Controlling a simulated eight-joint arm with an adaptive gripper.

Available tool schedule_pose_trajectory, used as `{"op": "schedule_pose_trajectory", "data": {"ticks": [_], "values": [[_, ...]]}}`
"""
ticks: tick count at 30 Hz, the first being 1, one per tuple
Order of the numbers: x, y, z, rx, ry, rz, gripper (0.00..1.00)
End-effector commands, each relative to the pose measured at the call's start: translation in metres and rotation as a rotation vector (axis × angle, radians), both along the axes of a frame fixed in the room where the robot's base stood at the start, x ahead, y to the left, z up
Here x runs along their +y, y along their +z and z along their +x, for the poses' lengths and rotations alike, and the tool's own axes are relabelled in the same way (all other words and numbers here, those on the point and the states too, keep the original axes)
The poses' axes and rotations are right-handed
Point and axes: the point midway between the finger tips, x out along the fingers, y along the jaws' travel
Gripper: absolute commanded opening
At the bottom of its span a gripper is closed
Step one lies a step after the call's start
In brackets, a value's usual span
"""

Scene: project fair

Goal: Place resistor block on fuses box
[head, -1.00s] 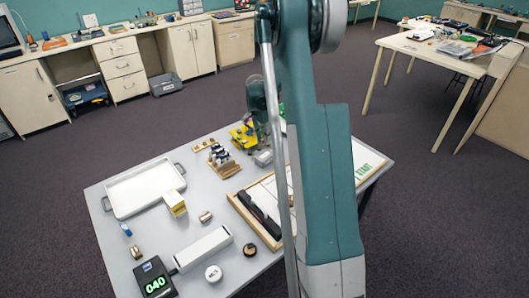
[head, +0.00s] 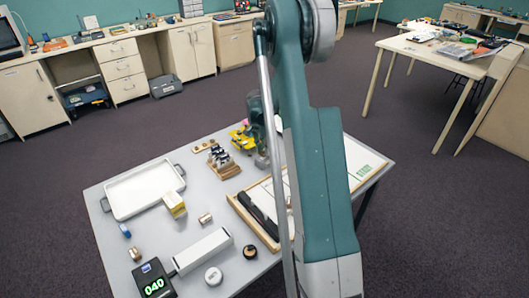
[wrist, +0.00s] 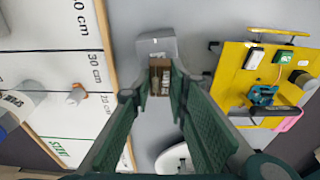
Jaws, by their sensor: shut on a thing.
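My gripper (wrist: 154,88) is shut on a small brown block (wrist: 160,66) with a pale patch, which I take to be the resistor block, in the wrist view. A grey rounded case (wrist: 157,43) lies on the table just beyond and partly behind the block; I cannot tell whether they touch.
A yellow board with parts (wrist: 262,80) lies right of my gripper in the wrist view. A wood-framed length board (wrist: 95,60) lies left. A white round thing (wrist: 175,160) is close below. In the head view, a white tray (head: 181,182) sits left, near a meter (head: 153,280) reading 040.

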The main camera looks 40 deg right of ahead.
Motion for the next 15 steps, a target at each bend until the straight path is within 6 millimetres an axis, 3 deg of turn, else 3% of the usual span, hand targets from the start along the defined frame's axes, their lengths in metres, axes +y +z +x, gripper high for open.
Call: {"op": "schedule_pose_trajectory", "data": {"ticks": [4, 15], "values": [[-0.0001, -0.0109, 0.0002, 0.000, 0.000, 0.000, 0.06], [0.0000, -0.0129, 0.0001, 0.000, 0.000, 0.000, 0.06]]}}
